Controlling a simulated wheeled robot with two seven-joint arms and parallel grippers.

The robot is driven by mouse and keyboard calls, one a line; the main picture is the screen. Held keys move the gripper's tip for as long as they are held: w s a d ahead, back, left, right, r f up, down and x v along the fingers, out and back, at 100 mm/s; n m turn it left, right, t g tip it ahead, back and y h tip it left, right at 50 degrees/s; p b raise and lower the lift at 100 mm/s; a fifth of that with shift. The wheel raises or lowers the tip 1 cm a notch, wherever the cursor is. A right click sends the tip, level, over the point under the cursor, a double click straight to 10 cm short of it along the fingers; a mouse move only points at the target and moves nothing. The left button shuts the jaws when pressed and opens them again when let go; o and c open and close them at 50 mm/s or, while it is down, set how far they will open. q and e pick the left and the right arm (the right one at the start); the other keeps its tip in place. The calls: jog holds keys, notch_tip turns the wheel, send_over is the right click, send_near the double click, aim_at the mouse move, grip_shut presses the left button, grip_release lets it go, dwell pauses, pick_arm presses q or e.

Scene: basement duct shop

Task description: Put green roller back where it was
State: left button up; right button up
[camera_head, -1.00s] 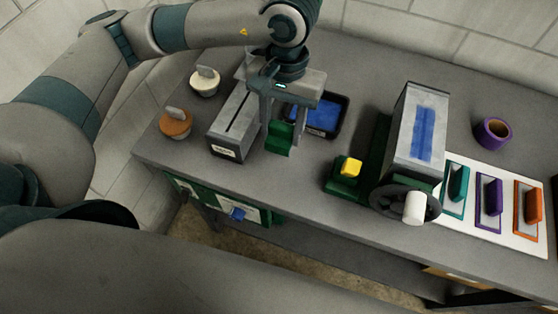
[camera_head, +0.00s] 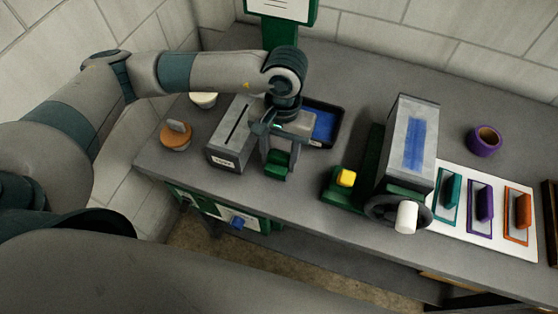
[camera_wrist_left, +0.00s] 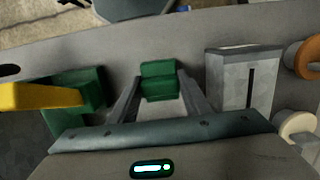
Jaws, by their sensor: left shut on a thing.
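A small green stepped piece, which looks like the green roller (camera_head: 278,170), is between the fingertips of my left gripper (camera_head: 277,160). In the left wrist view the green roller (camera_wrist_left: 158,80) has a finger on each side, and the left gripper (camera_wrist_left: 160,90) is shut on it. It is near the front edge of the grey bench (camera_head: 290,205); I cannot tell whether it touches the bench. The right gripper is not in view.
A grey slotted box (camera_head: 230,145) stands just left of the gripper. A black tray with a blue inside (camera_head: 325,125) lies behind it. A green-based machine (camera_head: 410,145) with a yellow block (camera_head: 346,178) stands to the right. A white board (camera_head: 470,235) holds teal, purple and orange pieces.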

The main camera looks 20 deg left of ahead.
aim_at(279, 164)
pick_arm(q)
notch_tip(279, 164, down, 3)
jog(key=shift+r+p, duration=0.15)
jog(key=shift+p, duration=0.5)
jog(key=shift+f, duration=0.25)
jog(key=shift+f, duration=0.1)
jog(key=shift+b, duration=0.3)
jog(key=o, duration=1)
